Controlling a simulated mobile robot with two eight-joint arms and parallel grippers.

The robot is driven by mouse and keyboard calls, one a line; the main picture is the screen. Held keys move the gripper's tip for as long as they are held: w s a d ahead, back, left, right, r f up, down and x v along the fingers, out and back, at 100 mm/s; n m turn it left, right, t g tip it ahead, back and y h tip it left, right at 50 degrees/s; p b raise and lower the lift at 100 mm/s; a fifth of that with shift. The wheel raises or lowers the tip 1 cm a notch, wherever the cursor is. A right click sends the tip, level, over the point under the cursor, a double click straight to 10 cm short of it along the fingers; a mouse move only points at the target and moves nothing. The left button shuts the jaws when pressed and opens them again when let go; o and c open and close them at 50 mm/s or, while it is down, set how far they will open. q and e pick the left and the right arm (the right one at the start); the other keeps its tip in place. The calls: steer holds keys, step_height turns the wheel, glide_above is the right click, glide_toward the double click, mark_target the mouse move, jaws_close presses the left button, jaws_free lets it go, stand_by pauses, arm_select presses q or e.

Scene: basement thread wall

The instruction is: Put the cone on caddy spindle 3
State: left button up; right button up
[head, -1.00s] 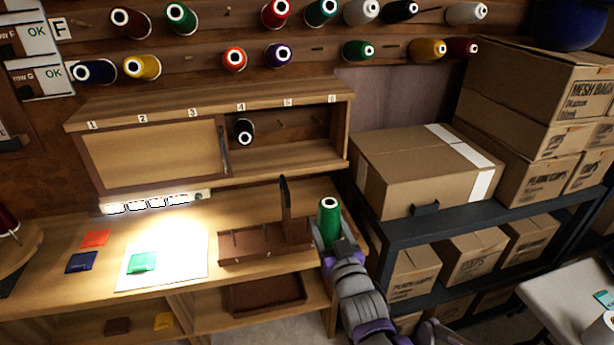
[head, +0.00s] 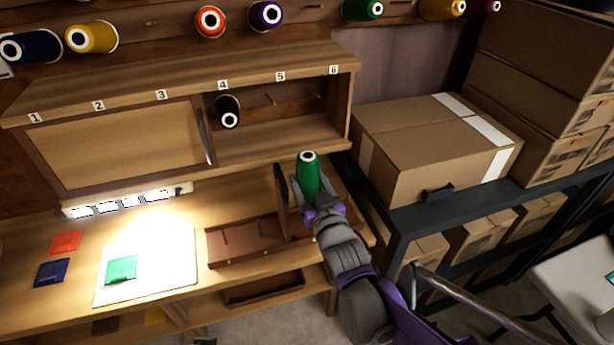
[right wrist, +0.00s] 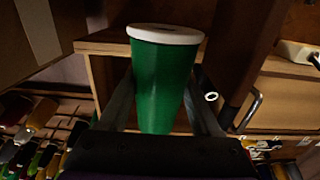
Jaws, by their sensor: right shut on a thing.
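The cone is apart from the spindles. My left gripper is not in view.
Above the bench is a numbered cabinet (head: 200,85) with a black cone (head: 228,111) under 4. A lit paper sheet (head: 165,270) with a green swatch lies left of the caddy. A dark shelf with cardboard boxes (head: 430,150) stands to the right.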

step_height(320, 180, down, 7)
steer(key=b, duration=0.4)
steer(key=shift+b, duration=0.3)
arm_select(q)
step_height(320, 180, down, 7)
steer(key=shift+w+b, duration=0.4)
steer(key=shift+b, duration=0.05)
arm_select(e)
steer(key=shift+f, duration=0.95)
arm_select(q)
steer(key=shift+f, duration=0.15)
arm_select(e)
steer(key=shift+f, duration=0.1)
steer(key=shift+f, duration=0.2)
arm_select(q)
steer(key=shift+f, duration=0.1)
arm_select(e)
steer(key=o, duration=1.6)
